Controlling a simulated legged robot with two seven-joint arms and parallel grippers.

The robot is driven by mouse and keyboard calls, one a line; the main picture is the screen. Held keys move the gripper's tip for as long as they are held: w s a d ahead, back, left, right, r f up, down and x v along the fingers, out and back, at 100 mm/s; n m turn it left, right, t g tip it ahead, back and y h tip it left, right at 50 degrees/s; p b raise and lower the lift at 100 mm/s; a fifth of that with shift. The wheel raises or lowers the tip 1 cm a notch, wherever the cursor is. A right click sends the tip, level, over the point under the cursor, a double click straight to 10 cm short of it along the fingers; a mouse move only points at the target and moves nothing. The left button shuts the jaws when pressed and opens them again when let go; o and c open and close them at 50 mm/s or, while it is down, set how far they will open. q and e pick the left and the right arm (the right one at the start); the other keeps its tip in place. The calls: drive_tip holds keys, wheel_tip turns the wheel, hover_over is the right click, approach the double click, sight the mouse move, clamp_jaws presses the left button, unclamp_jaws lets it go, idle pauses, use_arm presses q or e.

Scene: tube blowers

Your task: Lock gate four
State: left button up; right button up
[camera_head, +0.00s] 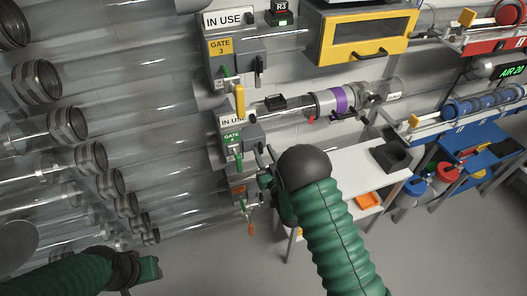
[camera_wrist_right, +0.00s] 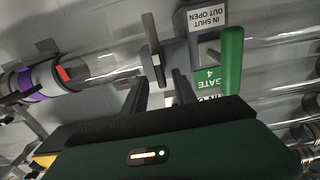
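Gate four's grey box, with a green GATE 4 label (camera_head: 232,137), is left of my right gripper (camera_head: 265,155) in the head view. Its green handle (camera_head: 239,160) hangs at the front. In the right wrist view the label (camera_wrist_right: 209,77) and green handle (camera_wrist_right: 232,60) are right of the fingers. A grey plate with a dark lever (camera_wrist_right: 152,52) stands just beyond the open fingers of my right gripper (camera_wrist_right: 160,88); I cannot tell whether they touch it. My left gripper (camera_head: 150,272) is low at the left, away from the gate; its finger opening is unclear.
Gate three's box, with a yellow label (camera_head: 220,47) and yellow handle (camera_head: 239,100), is above. A clear tube with a purple band (camera_head: 342,99) runs to the right of gate four. A white table (camera_head: 345,185) stands below it. Large clear tubes fill the left.

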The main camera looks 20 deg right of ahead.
drive_tip(key=shift+w+a, duration=0.1)
drive_tip(key=shift+w, duration=0.15)
clamp_jaws()
idle(1.3)
